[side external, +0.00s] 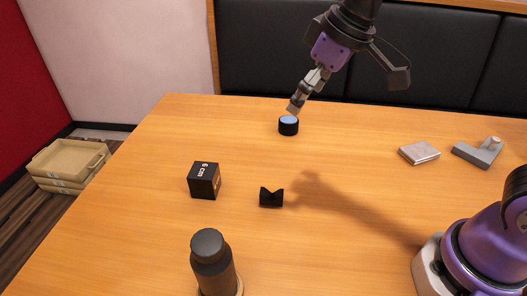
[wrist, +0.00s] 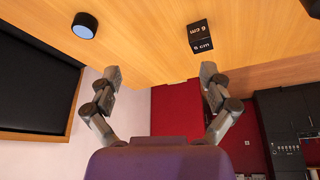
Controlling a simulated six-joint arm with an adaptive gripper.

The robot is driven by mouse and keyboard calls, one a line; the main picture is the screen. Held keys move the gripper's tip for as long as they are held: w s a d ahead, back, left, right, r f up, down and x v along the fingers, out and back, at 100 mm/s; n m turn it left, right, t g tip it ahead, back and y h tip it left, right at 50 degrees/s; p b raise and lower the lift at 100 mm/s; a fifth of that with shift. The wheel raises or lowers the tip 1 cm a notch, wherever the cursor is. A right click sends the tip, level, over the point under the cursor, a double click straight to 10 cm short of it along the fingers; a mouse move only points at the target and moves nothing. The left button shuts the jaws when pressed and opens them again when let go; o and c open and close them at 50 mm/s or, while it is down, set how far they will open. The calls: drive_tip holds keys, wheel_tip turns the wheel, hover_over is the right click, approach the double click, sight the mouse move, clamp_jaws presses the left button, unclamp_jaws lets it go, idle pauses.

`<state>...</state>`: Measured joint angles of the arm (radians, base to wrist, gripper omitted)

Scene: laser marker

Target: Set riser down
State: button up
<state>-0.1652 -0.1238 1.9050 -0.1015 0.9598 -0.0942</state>
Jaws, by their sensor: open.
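The riser, a black cube marked "6 cm" (side external: 204,181), stands upright on the wooden table left of centre. It also shows near the top of the wrist view (wrist: 201,37). My gripper (side external: 297,104) is above the far part of the table, well apart from the riser. In the wrist view my gripper (wrist: 160,73) has its two fingers spread wide with nothing between them. In the side view its fingertip appears just above a black round puck with a light blue top (side external: 288,125); I cannot tell the exact gap.
A small black V-notched block (side external: 271,198) lies right of the riser. A dark cylinder (side external: 213,262) stands at the near edge. A silver flat box (side external: 419,152) and a grey angled part (side external: 478,152) lie at right. Beige trays (side external: 68,163) are on the floor.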

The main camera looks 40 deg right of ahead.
drive_tip(key=s+d+f+m+t+h, duration=0.1)
drive_tip(key=s+d+f+m, duration=0.2)
drive_tip(key=s+d, duration=0.4)
drive_tip(key=s+m, duration=0.1)
drive_tip(key=s, duration=0.3)
idle(0.7)
